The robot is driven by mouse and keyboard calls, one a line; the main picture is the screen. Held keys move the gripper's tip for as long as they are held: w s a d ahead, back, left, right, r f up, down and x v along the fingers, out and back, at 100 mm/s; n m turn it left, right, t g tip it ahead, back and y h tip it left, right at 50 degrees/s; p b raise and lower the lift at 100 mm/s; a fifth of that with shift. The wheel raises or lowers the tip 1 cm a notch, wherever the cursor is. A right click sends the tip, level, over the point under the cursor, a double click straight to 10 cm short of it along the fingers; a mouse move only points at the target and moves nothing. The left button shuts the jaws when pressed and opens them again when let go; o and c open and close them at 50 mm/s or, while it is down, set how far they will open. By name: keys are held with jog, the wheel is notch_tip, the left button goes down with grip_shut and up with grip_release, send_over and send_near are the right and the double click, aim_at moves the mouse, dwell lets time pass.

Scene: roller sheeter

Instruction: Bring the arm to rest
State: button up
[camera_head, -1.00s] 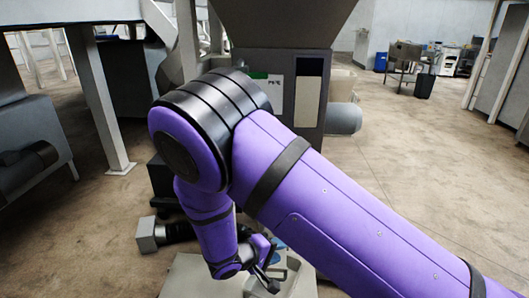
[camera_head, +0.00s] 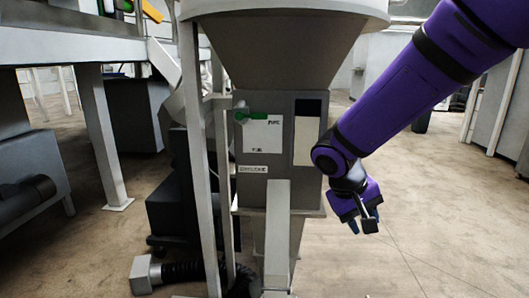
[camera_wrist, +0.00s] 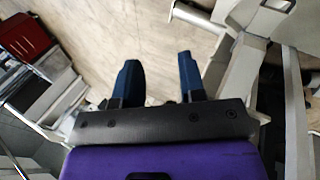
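My purple arm reaches in from the upper right in the head view. My gripper (camera_head: 361,222) hangs at its end, fingers down, to the right of the machine's column and apart from it in the picture. In the wrist view, my gripper (camera_wrist: 158,80) shows two blue fingers set apart, with bare floor seen between them. It is open and holds nothing.
A grey machine with a hopper (camera_head: 280,45) and a white-labelled column (camera_head: 262,135) stands in the centre. A steel frame (camera_head: 100,130) is at left. Cabinets (camera_head: 485,120) stand at far right. The floor (camera_head: 430,225) at right is clear. The wrist view shows a red box (camera_wrist: 25,35).

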jog(key=s+d+r+t+y, duration=0.1)
jog(key=s+d+r, duration=0.2)
jog(key=s, duration=0.3)
jog(key=s+d+r+m+t+y, duration=0.1)
jog(key=s+d+r+t+y, duration=0.1)
jog(key=s+r, duration=0.4)
jog(key=s+d+r+t+y, duration=0.1)
jog(key=s+d+r+y, duration=0.1)
jog(key=s+d+r, duration=0.2)
jog(key=s, duration=0.2)
jog(key=shift+s+d+r+m, duration=0.25)
jog(key=shift+s+r+m, duration=0.15)
